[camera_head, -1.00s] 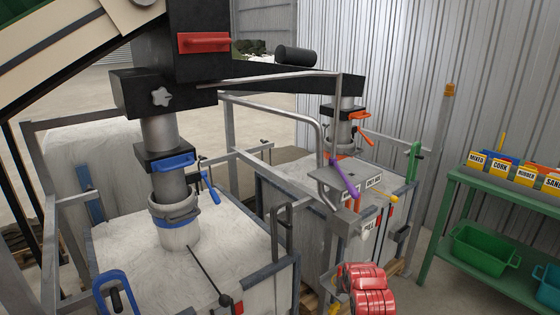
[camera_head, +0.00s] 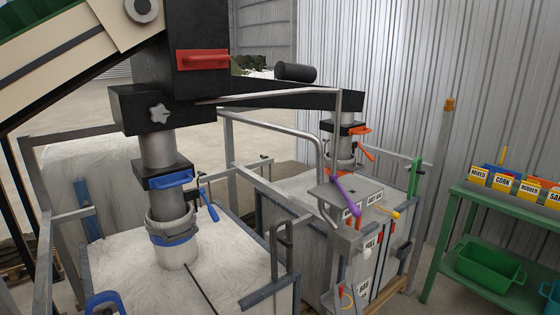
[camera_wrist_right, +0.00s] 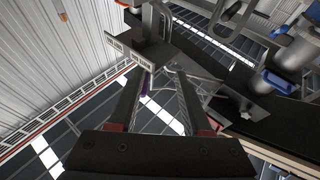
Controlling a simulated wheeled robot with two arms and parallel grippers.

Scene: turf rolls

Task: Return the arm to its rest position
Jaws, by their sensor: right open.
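My right gripper (camera_wrist_right: 161,78) shows in the right wrist view. Its two dark fingers point up the picture, spread apart, with nothing held between them. The view past it looks upward to the roof. A steel panel (camera_wrist_right: 133,47) and a purple handle (camera_wrist_right: 145,82) lie beyond the fingers, and I see no contact. In the head view I cannot make out my right gripper. My left gripper is not in view.
The head view shows the purple handle (camera_head: 345,194) on a metal stand, two filling spouts with blue (camera_head: 168,180) and orange (camera_head: 344,129) clamps, and large white bags in frames. A green rack (camera_head: 488,205) with labelled bins stands right. A concrete floor strip separates them.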

